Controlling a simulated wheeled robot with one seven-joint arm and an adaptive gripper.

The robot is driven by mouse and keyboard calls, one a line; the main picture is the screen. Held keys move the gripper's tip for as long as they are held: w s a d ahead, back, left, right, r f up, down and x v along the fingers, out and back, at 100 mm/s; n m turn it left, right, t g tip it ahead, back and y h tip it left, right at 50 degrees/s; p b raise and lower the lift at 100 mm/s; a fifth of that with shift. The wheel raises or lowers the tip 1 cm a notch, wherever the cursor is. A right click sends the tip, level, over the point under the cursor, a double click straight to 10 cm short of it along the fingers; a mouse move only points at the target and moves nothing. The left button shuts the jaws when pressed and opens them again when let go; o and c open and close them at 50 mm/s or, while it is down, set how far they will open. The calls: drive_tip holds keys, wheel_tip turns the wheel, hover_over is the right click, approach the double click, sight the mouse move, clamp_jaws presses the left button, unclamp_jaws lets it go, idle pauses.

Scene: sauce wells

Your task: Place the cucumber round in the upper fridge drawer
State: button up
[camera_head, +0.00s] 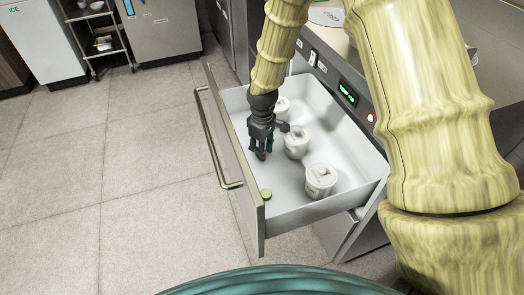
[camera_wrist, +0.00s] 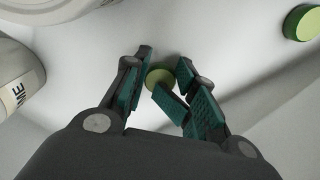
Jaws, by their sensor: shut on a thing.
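The upper fridge drawer (camera_head: 318,210) is pulled open, and its white inside shows. My gripper (camera_head: 260,153) reaches down into it near the front panel. In the wrist view my gripper (camera_wrist: 160,82) is shut on a green cucumber round (camera_wrist: 159,75), held between the fingertips. The drawer floor is below it; I cannot tell how far. The held round is hidden in the head view. Another cucumber round (camera_head: 266,194) lies in the drawer's near front corner, and a green round also shows at the upper right of the wrist view (camera_wrist: 302,23).
Three white lidded tubs stand in a row along the drawer: a near one (camera_head: 320,181), a middle one (camera_head: 297,142) and a far one (camera_head: 282,105). A labelled tub (camera_wrist: 18,78) is close on the left in the wrist view. The drawer handle (camera_head: 212,140) juts out over the tiled floor.

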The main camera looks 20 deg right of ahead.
drive_tip(key=shift+f, duration=0.45)
drive_tip(key=o, duration=0.9)
wheel_tip(320, 180, up, 12)
drive_tip(key=p, duration=0.2)
